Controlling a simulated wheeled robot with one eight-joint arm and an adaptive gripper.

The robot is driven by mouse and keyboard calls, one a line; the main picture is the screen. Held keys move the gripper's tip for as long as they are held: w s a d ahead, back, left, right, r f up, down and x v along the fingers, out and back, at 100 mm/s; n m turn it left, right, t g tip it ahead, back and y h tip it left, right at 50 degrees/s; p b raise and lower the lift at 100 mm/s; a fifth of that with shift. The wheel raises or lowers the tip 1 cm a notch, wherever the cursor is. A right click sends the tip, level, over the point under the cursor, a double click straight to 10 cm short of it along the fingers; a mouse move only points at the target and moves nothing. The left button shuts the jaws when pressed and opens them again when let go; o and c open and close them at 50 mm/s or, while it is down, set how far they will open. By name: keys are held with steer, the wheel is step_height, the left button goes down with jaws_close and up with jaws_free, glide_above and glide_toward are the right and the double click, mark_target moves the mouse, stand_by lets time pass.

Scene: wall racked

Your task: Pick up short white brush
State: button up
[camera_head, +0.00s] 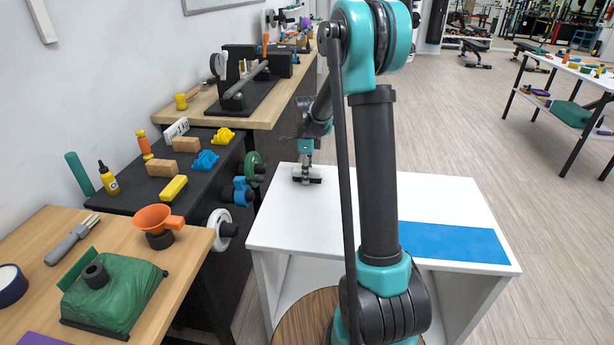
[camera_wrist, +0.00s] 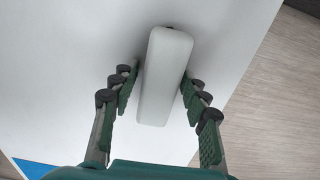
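The short white brush (camera_wrist: 165,75) lies on the white table (camera_head: 440,200), near its far left part. In the wrist view it is a smooth, pale, rounded bar running away between my fingers. My gripper (camera_wrist: 160,82) is open, with one finger on each side of the brush. A narrow gap shows at the left finger; the right finger is very close, and I cannot tell whether it touches. In the head view my gripper (camera_head: 307,168) points down at the brush (camera_head: 314,178), which it partly hides. The brush's underside is hidden.
A blue mat (camera_head: 452,242) lies on the table's right side. To the left stand a dark bench (camera_head: 130,200) with wooden blocks and clamps, and a wooden bench (camera_head: 190,250) with a green bag (camera_head: 115,290) and an orange funnel (camera_head: 158,217). The table around the brush is clear.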

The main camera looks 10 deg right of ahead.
steer(key=c, duration=0.9)
step_height(320, 180, up, 20)
